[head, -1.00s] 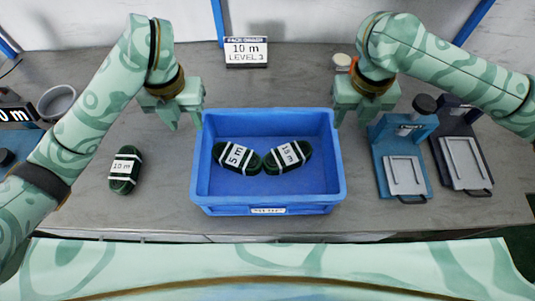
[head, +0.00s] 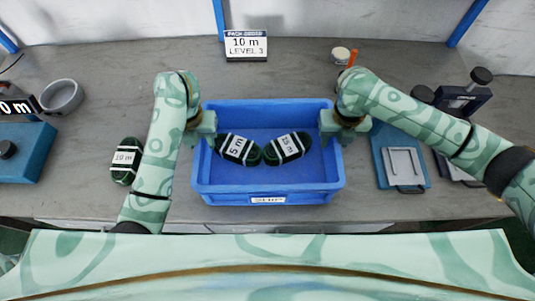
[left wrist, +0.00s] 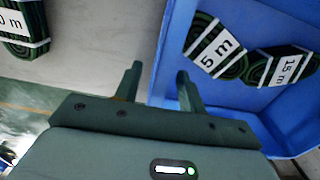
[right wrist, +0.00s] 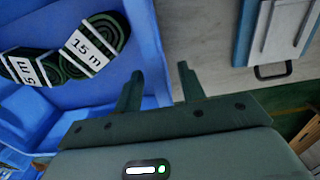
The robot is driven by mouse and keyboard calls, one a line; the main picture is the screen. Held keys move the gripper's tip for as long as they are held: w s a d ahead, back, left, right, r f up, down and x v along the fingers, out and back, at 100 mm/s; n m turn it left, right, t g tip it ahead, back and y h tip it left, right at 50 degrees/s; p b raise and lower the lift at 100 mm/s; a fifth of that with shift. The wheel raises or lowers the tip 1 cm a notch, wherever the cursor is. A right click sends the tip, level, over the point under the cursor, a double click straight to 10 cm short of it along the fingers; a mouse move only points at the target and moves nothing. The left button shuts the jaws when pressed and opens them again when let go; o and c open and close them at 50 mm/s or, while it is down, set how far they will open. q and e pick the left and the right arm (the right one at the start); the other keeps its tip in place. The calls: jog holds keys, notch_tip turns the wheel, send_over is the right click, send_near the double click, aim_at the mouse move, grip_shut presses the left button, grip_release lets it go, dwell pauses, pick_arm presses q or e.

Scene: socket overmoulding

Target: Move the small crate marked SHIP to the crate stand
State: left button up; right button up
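The blue crate marked SHIP (head: 268,199) stands on the grey bench in the middle of the head view. Two dark green coils lie inside it, labelled 5 m (head: 238,149) and 15 m (head: 287,148). My left gripper (head: 204,132) is at the crate's left wall; in the left wrist view its fingers (left wrist: 158,82) are apart, on either side of the wall. My right gripper (head: 341,124) is at the right wall; in the right wrist view its fingers (right wrist: 160,82) are also apart, astride the wall. I cannot make out a crate stand in these views.
A 10 m coil (head: 125,161) lies left of the crate. A grey bowl (head: 61,97) and a blue device (head: 25,150) are further left. Blue fixtures with grey plates (head: 402,165) stand to the right.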

pick_arm(q)
jog(key=shift+f, duration=1.6)
pick_arm(e)
jog(key=shift+f, duration=1.55)
pick_arm(q)
grip_shut()
pick_arm(e)
grip_shut()
pick_arm(q)
jog(key=shift+r, duration=0.1)
